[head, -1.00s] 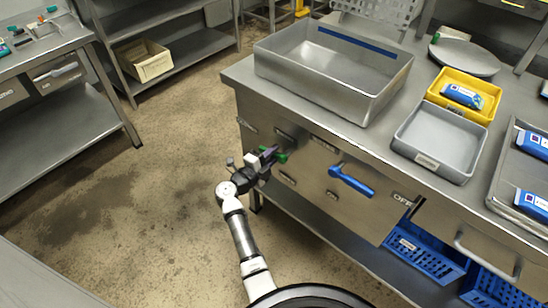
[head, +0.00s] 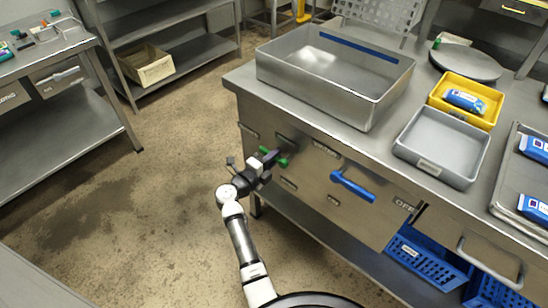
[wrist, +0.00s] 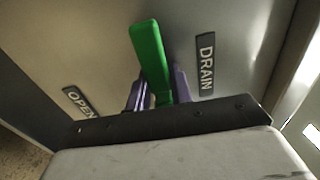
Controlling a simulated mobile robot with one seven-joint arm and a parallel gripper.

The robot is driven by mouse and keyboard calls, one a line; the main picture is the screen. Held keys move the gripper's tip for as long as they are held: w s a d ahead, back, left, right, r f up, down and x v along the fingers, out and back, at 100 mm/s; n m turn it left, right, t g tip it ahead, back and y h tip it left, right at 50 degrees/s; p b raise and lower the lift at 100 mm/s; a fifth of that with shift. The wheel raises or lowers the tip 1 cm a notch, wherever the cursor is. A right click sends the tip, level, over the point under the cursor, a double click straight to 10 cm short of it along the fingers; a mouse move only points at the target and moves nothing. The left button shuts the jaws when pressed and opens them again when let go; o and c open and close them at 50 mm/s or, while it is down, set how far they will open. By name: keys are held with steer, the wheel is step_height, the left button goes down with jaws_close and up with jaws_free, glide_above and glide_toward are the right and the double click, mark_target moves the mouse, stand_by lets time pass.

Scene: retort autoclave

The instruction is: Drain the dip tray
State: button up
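The large grey metal dip tray (head: 372,97), with a blue stripe inside its back wall, stands on the bench's near-left part. I cannot tell how much liquid it holds. On the bench front below it is a green lever handle (head: 282,161), mostly behind my gripper (head: 268,160). In the wrist view the green handle (wrist: 150,55) stands between the two purple fingers of my gripper (wrist: 160,92), which appear closed against both its sides. A DRAIN label (wrist: 206,65) is right of the handle and an OPEN label (wrist: 82,103) is lower left.
A blue lever handle (head: 352,186) is right of the green one, on the same front panel. A grey tray (head: 442,146) and a yellow tray (head: 466,100) with a blue packet stand on the bench. Blue baskets (head: 428,262) sit below. The floor at left is clear.

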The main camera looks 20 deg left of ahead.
steer(key=o, duration=0.5)
steer(key=shift+c, duration=0.2)
steer(key=b+v, duration=0.1)
steer(key=v, duration=1.2)
steer(key=shift+s, duration=0.4)
steer(key=shift+a+r, duration=0.1)
